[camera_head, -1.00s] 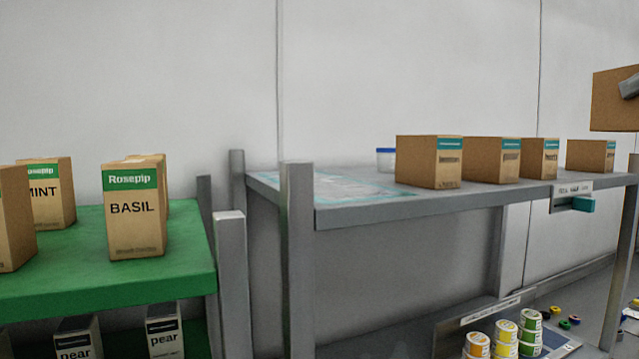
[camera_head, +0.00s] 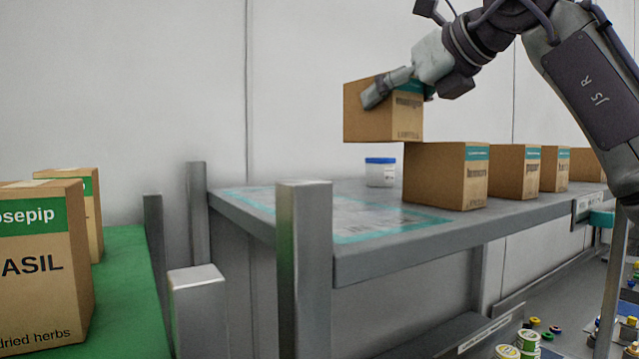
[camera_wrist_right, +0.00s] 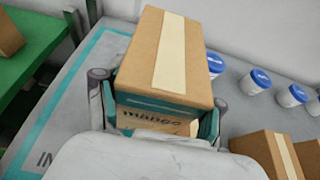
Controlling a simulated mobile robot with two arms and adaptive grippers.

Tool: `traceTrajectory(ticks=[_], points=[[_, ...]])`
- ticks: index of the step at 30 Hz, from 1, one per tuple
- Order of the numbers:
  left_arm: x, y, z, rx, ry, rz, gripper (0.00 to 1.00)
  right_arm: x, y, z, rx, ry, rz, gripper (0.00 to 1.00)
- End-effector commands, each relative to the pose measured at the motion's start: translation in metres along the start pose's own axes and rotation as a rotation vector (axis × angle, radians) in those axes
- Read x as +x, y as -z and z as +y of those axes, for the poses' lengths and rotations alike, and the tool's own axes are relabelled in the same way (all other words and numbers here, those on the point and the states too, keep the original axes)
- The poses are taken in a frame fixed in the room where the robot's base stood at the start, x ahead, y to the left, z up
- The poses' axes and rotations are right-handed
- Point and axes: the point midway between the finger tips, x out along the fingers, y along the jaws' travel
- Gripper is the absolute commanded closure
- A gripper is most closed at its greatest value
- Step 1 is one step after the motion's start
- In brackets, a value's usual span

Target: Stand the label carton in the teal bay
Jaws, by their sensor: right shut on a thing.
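My right gripper (camera_head: 396,88) is shut on a brown label carton (camera_head: 382,122) with a teal band, held upright in the air above the grey shelf. My left gripper is not in view.
A row of similar cartons (camera_head: 436,178) stands on the shelf right of the bay. A white tub with a blue lid (camera_head: 380,173) stands behind. A grey post (camera_head: 304,270) rises at the shelf's front left corner. A green shelf (camera_head: 125,275) with herb cartons is at left.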

Motion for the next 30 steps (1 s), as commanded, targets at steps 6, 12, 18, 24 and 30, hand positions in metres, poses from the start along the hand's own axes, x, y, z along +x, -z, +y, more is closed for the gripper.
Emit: traceTrajectory(ticks=[6, 12, 18, 24, 30], points=[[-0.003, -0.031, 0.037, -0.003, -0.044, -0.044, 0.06, 0.012, 0.028, 0.052, -0.007, -0.003, -0.001, 0.8], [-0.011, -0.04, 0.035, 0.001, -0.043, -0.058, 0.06, 0.02, 0.045, 0.085, -0.003, -0.001, 0.0, 0.8], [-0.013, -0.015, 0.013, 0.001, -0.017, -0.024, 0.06, 0.025, 0.057, 0.092, 0.0, 0.0, 0.001, 0.8], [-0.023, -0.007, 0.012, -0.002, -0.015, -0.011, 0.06, 0.035, 0.082, 0.092, 0.0, 0.0, 0.001, 0.8], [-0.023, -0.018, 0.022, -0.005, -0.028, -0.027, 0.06, 0.037, 0.088, 0.092, 0.0, 0.0, -0.001, 0.8]])
